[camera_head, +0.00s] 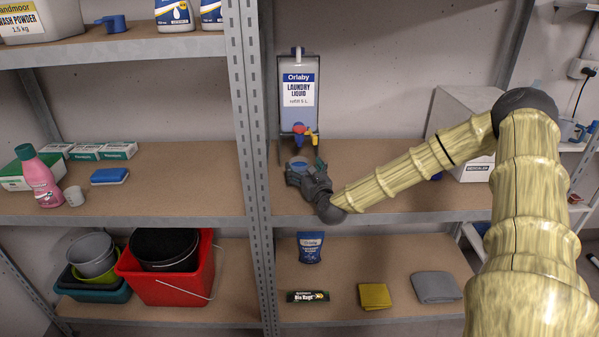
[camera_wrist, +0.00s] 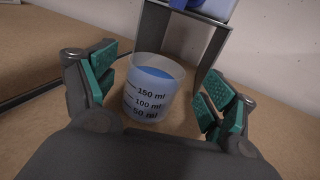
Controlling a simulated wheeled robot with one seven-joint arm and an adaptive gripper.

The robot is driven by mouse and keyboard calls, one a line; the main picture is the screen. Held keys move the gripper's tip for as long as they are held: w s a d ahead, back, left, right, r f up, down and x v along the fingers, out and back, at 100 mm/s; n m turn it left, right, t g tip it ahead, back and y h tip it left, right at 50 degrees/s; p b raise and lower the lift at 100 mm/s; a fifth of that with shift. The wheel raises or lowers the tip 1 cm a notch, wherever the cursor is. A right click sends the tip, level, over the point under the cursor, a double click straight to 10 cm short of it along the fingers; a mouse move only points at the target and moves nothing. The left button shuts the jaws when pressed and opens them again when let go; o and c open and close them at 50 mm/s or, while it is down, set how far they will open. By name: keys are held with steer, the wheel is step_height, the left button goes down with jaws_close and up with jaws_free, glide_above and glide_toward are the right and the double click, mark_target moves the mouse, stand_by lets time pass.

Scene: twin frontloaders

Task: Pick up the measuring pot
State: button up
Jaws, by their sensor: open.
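The measuring pot (camera_wrist: 151,92) is a clear cup with 50, 100 and 150 ml marks and blue liquid in it. It stands upright on the shelf board in the wrist view. My gripper (camera_wrist: 158,98) is open, with its green-padded fingers on either side of the pot; gaps show between the pads and the pot. In the head view my gripper (camera_head: 308,170) is low over the middle shelf, below the laundry liquid dispenser (camera_head: 299,95). The pot (camera_head: 298,163) is partly hidden there by the gripper.
The dispenser's metal stand (camera_wrist: 179,34) rises close behind the pot. A white box (camera_head: 462,125) stands to the right on the same shelf. A metal upright (camera_head: 252,120) is left of my gripper. A small cup (camera_head: 74,196) and pink bottle (camera_head: 40,178) stand on the left shelf.

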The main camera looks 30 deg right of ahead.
mark_target(299, 162)
steer(key=shift+x, duration=1.75)
steer(key=shift+a, duration=0.15)
steer(key=c, duration=1.2)
steer(key=shift+o, duration=0.2)
steer(key=shift+r, duration=0.2)
